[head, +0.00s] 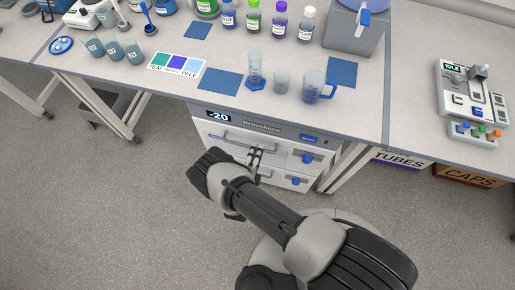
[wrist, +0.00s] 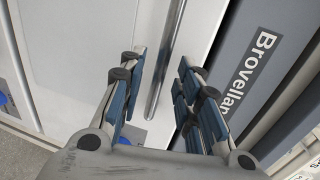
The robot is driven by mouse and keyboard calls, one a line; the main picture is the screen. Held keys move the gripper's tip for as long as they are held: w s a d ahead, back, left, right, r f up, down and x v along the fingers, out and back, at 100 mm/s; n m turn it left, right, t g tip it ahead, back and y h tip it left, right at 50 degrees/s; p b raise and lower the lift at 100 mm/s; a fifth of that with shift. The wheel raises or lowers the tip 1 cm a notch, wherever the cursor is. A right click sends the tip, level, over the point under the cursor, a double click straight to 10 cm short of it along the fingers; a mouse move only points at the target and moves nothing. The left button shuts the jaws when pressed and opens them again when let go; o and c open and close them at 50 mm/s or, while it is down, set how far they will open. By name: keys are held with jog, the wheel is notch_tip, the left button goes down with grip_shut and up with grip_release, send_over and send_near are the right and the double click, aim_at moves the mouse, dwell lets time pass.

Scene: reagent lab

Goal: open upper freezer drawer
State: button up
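The freezer (head: 215,118) stands under the bench, with a "-20" display and a brand label that also shows in the wrist view (wrist: 258,68). Its white upper drawer (head: 285,148) looks shut and has a metal bar handle (head: 237,138). My gripper (head: 255,155) is at the drawer front, by the handle, and my arm hides part of the front. In the wrist view my gripper (wrist: 160,72) is open, with the handle bar (wrist: 166,55) seen between its fingers and gaps on both sides. I cannot tell how deep the bar sits between them.
A lower drawer (head: 293,181) is below. The bench top (head: 225,60) above holds bottles, beakers and blue mats. Boxes marked TUBES (head: 398,162) and CAPS (head: 468,175) stand under the bench on the right. The floor (head: 90,210) at left is clear.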

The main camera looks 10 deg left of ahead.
jog(key=shift+x, duration=1.3)
jog(key=shift+c, duration=0.3)
grip_shut()
